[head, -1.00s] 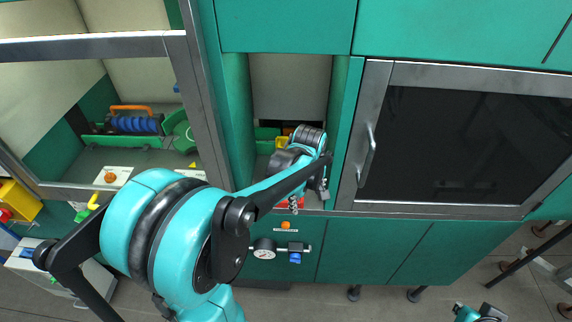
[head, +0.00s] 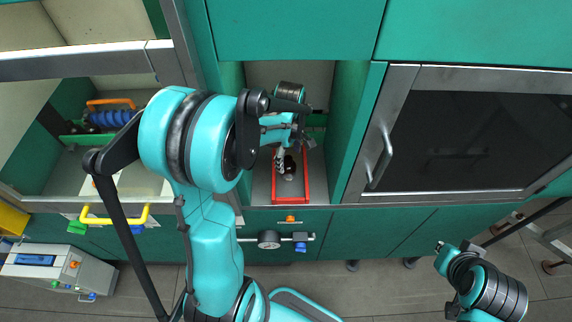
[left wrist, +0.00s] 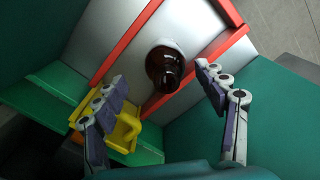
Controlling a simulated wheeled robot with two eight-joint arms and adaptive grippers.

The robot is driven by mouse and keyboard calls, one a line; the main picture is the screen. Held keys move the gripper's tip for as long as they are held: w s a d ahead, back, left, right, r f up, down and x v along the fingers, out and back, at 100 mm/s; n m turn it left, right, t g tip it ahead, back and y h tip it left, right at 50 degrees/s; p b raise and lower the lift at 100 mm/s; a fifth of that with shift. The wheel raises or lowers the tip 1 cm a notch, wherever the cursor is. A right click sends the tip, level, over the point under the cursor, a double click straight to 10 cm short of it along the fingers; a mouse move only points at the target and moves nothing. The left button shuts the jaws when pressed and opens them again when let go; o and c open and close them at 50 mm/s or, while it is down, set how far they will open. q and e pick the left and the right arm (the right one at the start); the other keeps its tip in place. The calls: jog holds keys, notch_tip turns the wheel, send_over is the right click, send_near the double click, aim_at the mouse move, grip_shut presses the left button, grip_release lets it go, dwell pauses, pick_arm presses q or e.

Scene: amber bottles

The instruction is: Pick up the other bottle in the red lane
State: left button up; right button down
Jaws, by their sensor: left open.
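A dark amber bottle (left wrist: 165,68) stands between two red rails of the red lane (left wrist: 205,62) in the left wrist view. In the head view the bottle (head: 290,166) is partly hidden by my gripper, inside the red-edged lane (head: 305,180) in the open bay. My left gripper (left wrist: 163,90) is open. Its fingers are spread to either side of the bottle, and I cannot tell whether they touch it. In the head view my left gripper (head: 284,158) is small and partly covered by its arm. My right arm's end (head: 442,248) is at the lower right, its fingers unclear.
Green side walls (head: 355,135) close in the bay on both sides. A yellow object (left wrist: 122,130) lies by the lane, near the left finger. A dark-windowed door (head: 460,140) with a handle is to the right. A blue coil with an orange handle (head: 110,117) sits in the left bay.

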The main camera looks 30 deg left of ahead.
aim_at(288, 168)
pick_arm(q)
jog(key=f, duration=0.5)
jog(key=shift+s+f+b, duration=0.25)
jog(key=shift+s+b, duration=0.1)
jog(key=shift+d, duration=0.1)
jog(key=c, duration=1.3)
